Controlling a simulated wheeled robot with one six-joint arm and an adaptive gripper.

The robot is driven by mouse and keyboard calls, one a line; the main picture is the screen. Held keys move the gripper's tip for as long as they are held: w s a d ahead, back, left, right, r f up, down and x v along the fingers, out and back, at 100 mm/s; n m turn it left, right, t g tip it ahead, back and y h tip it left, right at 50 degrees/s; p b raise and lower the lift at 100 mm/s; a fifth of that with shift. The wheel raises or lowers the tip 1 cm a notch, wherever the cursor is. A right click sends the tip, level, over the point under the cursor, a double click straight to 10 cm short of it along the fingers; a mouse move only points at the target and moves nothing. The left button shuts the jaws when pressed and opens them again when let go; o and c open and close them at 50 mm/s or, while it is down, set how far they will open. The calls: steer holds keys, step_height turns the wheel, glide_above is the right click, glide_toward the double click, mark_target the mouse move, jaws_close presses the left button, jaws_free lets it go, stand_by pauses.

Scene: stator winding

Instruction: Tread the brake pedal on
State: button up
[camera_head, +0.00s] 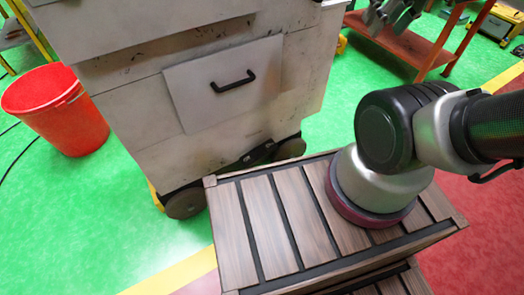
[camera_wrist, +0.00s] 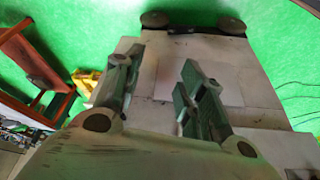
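A worn white cabinet (camera_head: 150,100) on wheels stands ahead of me, with a black drawer handle (camera_head: 233,81) on its front. A dark bar-like part (camera_head: 258,153) sits low at its base between the two near wheels. I cannot tell for certain whether it is the brake pedal. In the wrist view, the cabinet's pale panels lie beyond my gripper (camera_wrist: 161,62), with the dark part (camera_wrist: 195,29) at the top between two wheels. My gripper's two fingers are spread apart with nothing between them. They are apart from the dark part.
A red bucket (camera_head: 58,108) stands on the green floor left of the cabinet. An orange-red metal rack (camera_head: 420,48) is at the back right; it also shows in the wrist view (camera_wrist: 40,68). My arm rises from a slatted wooden platform.

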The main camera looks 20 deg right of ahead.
steer(key=shift+c, duration=0.2)
